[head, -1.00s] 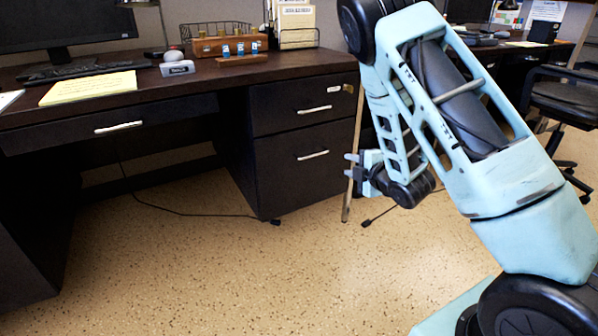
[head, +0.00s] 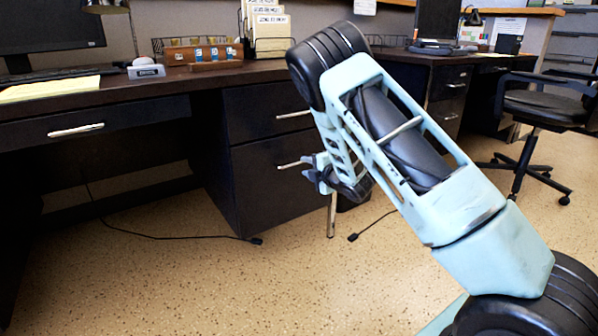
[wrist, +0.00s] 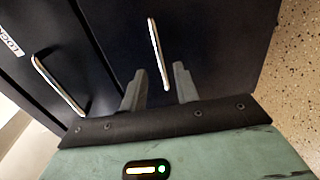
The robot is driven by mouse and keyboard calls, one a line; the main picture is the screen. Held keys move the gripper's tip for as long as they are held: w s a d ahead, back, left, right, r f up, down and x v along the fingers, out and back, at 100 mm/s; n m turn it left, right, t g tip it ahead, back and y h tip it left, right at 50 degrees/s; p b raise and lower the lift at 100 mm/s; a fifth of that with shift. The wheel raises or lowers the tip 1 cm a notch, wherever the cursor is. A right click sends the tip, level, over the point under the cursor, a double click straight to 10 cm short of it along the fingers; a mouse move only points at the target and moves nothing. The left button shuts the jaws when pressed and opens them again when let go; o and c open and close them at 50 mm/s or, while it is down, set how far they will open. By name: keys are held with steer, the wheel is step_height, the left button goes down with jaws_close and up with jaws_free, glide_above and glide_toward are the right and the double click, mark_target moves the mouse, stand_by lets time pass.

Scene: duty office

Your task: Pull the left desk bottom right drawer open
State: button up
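The left desk's bottom right drawer (head: 262,195) has a dark front and is shut. Its silver bar handle (head: 289,165) shows just left of my gripper (head: 306,167) in the head view. In the wrist view the drawer front (wrist: 215,35) fills the middle and right. The handle (wrist: 154,45) lies ahead of my gripper (wrist: 159,68), and its lower end shows between the two fingers. The fingers are apart and empty. I cannot tell how far the fingertips are from the handle.
The shut upper drawer (head: 262,108) has its own handle (wrist: 58,84), left in the wrist view. A black cable (head: 180,237) lies on the floor by the desk. An office chair (head: 540,105) stands at the right.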

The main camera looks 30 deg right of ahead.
steer(key=shift+b+x, duration=0.8)
steer(key=shift+x, duration=1.85)
jaws_close()
